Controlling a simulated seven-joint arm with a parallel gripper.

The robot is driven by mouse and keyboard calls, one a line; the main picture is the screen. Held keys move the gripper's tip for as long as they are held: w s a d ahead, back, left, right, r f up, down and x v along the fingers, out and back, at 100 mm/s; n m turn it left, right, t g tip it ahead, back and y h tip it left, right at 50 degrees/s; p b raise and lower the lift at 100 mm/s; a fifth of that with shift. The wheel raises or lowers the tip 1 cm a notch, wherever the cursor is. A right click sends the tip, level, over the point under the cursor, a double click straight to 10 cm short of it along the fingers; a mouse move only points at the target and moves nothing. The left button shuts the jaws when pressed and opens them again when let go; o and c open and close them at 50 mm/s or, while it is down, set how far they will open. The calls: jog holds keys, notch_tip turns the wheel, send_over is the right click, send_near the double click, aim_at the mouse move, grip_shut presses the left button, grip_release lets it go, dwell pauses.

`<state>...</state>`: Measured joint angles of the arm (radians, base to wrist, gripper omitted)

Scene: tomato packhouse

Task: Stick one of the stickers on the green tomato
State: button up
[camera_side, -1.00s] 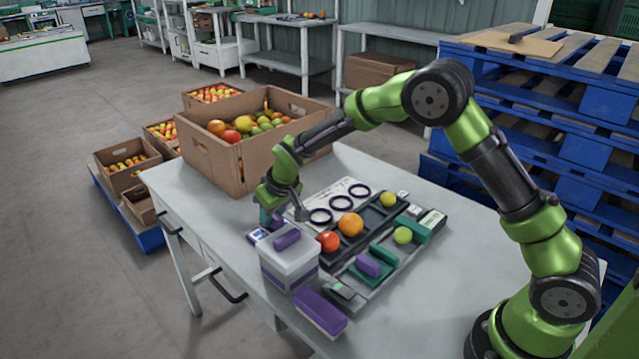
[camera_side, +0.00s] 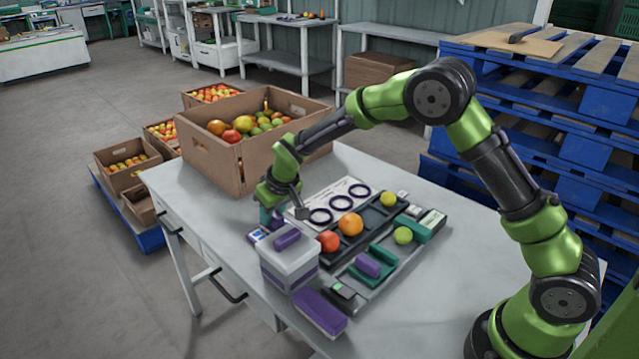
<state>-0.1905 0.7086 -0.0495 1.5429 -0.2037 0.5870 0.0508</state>
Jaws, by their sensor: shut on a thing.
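I cannot tell from colour alone which is the green tomato. A small blue-and-white card (camera_side: 256,236), perhaps the stickers, lies at the table's left edge, partly hidden. My gripper (camera_side: 272,219) points down just above and behind this card, left of the tray and apart from both tomatoes. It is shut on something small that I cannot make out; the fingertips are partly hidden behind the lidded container.
A white sheet with dark rings (camera_side: 341,203) lies behind; a cardboard box (camera_side: 212,160) stands at back left.

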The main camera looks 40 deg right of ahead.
jog(key=shift+r, duration=3.25)
jog(key=shift+w+r, duration=0.1)
notch_tip(320, 180, up, 3)
jog(key=s+d, duration=0.1)
jog(key=d, duration=0.1)
jog(key=m+g+h, duration=0.4)
jog(key=m+h, duration=0.1)
jog(key=m, duration=1.3)
send_over(405, 230)
jog(key=shift+f, duration=2.8)
jog(key=shift+f, duration=0.65)
